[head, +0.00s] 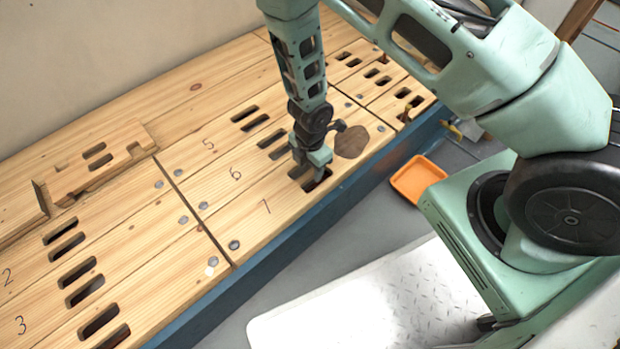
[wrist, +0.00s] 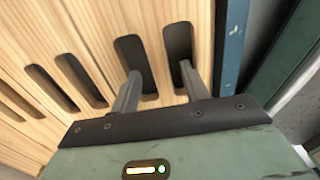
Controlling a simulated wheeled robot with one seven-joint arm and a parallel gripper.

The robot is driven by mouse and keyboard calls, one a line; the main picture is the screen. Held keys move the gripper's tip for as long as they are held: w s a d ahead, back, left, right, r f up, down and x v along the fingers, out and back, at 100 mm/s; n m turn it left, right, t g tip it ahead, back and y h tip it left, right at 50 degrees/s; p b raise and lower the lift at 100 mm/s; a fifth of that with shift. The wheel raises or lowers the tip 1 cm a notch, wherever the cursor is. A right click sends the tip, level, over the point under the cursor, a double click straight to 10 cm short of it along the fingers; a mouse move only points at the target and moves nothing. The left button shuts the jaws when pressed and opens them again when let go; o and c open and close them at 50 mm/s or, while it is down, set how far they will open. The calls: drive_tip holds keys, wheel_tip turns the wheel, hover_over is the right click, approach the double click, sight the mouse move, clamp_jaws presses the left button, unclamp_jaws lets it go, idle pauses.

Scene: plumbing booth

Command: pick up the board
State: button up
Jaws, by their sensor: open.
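The plank marked 7 (head: 262,222) lies flat at the front edge of the wooden deck. It also shows in the wrist view (wrist: 203,35), with two rounded slots side by side. My gripper (head: 314,178) points down at these slots. In the wrist view my gripper (wrist: 160,70) is open, one finger at each slot with a strip of wood between them. The fingertips appear to reach into the slots, but how deep they go is hard to tell. Another, loose board (head: 98,163) with two slots and notched edges lies on top of the deck at the left.
Planks marked 6 (head: 225,190) and 5 (head: 195,160) lie beside it, with more slotted planks left and beyond. A blue beam (head: 300,222) edges the deck. An orange tray (head: 418,180) sits on the grey floor.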

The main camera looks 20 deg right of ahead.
drive_tip(key=shift+f+b, duration=0.3)
drive_tip(key=shift+f, duration=0.55)
drive_tip(key=shift+r, duration=0.1)
clamp_jaws()
drive_tip(key=shift+r, duration=0.15)
